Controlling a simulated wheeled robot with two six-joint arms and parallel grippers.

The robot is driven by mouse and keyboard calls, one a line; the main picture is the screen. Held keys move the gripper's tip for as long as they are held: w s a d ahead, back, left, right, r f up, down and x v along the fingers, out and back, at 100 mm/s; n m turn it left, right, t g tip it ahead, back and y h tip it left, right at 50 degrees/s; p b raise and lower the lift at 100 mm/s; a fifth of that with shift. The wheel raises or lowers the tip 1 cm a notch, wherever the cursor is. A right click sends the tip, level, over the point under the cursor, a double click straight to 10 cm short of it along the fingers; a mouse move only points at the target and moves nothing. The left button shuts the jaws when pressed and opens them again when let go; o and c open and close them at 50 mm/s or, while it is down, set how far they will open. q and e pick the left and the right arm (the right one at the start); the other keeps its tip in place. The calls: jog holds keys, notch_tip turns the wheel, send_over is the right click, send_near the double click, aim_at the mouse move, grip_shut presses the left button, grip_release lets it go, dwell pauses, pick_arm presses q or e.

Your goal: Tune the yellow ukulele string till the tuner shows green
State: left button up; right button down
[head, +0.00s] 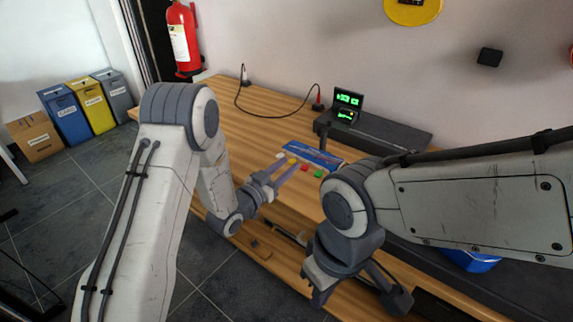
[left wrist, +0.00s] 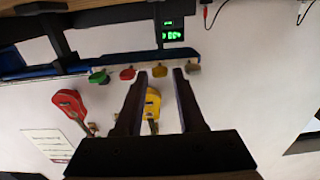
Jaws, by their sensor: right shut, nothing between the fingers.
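A row of coloured pegs lies along the blue instrument part (head: 318,153) on the bench: white, yellow (head: 291,160), red (head: 304,168) and green (head: 319,173). In the left wrist view the yellow peg (left wrist: 160,71) sits just beyond and between the fingertips of my left gripper (left wrist: 159,78). The left gripper (head: 289,171) is open, with a visible gap on each side of the peg. The tuner (head: 348,99) stands behind, its dark screen showing green marks; I cannot read them. My right gripper (head: 392,296) is shut and empty, low over the front. Strings are too small to see.
A long dark case (head: 380,133) lies at the back of the wooden bench (head: 225,95). A black cable (head: 270,112) runs along the bench. A red ukulele (left wrist: 70,103) and a yellow ukulele (left wrist: 152,104) show in the left wrist view.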

pick_arm(q)
jog(key=shift+w+d, duration=0.2)
jog(key=shift+w, duration=0.1)
grip_shut()
jog(key=shift+f+m+b, duration=0.15)
jog(key=shift+m+b, duration=0.85)
jog(key=shift+b, duration=0.15)
jog(key=m+b, duration=0.4)
jog(key=b, duration=0.1)
jog(key=m+b, duration=0.4)
jog(key=b, duration=0.1)
jog(key=shift+s+d+f+m, duration=0.1)
jog(key=shift+f+m, duration=0.05)
jog(key=shift+m, duration=0.25)
jog(key=m+b, duration=0.9)
jog(key=b, duration=0.4)
jog(key=shift+m+b, duration=1.1)
jog(key=shift+b, duration=0.05)
